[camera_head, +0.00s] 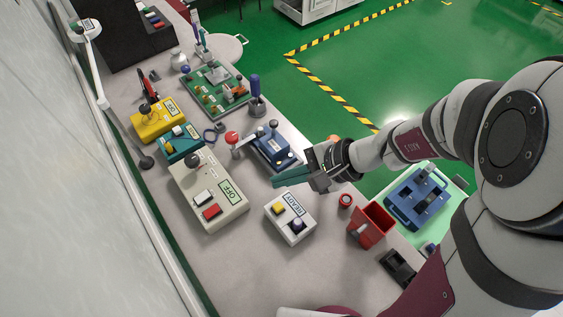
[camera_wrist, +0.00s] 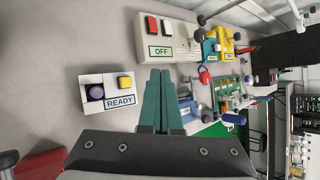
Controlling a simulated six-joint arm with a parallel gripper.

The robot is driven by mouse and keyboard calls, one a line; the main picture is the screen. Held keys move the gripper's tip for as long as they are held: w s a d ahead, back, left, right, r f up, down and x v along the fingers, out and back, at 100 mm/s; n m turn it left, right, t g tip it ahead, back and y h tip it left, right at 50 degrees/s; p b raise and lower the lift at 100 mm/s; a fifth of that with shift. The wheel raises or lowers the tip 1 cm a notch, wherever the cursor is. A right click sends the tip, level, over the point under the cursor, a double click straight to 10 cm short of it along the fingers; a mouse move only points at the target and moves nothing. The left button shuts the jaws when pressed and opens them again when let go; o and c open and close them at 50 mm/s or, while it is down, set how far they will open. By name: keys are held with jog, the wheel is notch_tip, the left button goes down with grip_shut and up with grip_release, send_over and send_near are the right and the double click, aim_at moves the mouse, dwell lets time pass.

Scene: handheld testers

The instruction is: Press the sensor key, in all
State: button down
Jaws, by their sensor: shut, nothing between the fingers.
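My gripper (camera_head: 275,182) is shut and empty, its green fingers pointing left over the table. Its fingers also show in the wrist view (camera_wrist: 161,74). No key is labelled as the sensor one.
Teal (camera_head: 180,143) and yellow (camera_head: 157,120) boxes and a green board (camera_head: 215,90) lie farther back. A red bin (camera_head: 371,226) stands right of the white box. Bare table surrounds the white box.

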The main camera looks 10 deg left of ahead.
aim_at(283, 206)
jog(key=shift+f, duration=4.25)
jog(key=shift+f, duration=0.4)
jog(key=shift+f, duration=0.5)
jog(key=shift+r, duration=0.95)
jog(key=shift+r, duration=2.5)
